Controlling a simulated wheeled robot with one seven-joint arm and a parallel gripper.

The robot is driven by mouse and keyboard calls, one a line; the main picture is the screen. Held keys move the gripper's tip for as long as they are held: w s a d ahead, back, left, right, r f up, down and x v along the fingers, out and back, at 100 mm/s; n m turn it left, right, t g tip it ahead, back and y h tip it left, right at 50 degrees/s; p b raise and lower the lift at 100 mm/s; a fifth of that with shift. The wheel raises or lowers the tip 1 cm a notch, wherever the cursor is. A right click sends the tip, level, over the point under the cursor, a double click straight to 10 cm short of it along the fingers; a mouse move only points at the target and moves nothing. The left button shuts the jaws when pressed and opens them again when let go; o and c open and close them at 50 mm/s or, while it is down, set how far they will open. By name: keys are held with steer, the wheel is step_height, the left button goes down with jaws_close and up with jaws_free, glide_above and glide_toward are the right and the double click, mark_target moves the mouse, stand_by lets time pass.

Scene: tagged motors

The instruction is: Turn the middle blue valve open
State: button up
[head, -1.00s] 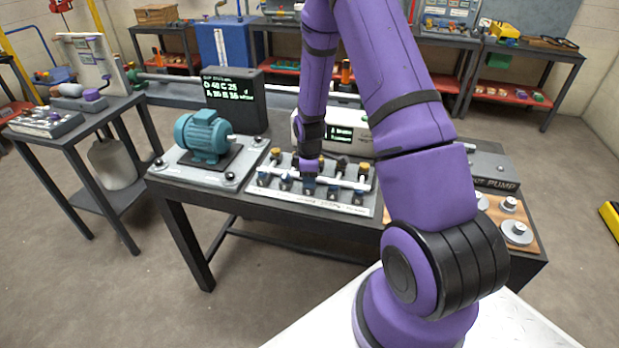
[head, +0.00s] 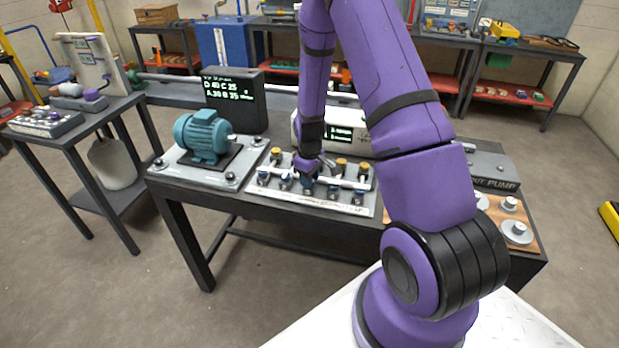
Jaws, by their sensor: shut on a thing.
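A valve panel (head: 345,208) lies on the front of the dark workbench, with a row of blue valves along its near side and yellow-capped ones behind. The middle blue valve (head: 308,188) is mostly hidden under my gripper (head: 307,181). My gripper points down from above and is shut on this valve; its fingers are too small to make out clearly. Blue valves show to the left (head: 285,183) and to the right (head: 333,193) of it. How far the middle valve is turned cannot be seen.
A teal motor (head: 204,135) stands on a plate left of the panel. A black display (head: 234,98) and a white unit with a small screen (head: 345,133) stand behind. My arm covers part of the bench's right side, near round grey parts (head: 516,232).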

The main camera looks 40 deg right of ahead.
steer(key=m, duration=1.2)
steer(key=shift+m, duration=0.3)
stand_by(0.3)
steer(key=o, duration=0.9)
step_height(320, 180, up, 11)
steer(key=shift+f, duration=0.1)
stand_by(0.5)
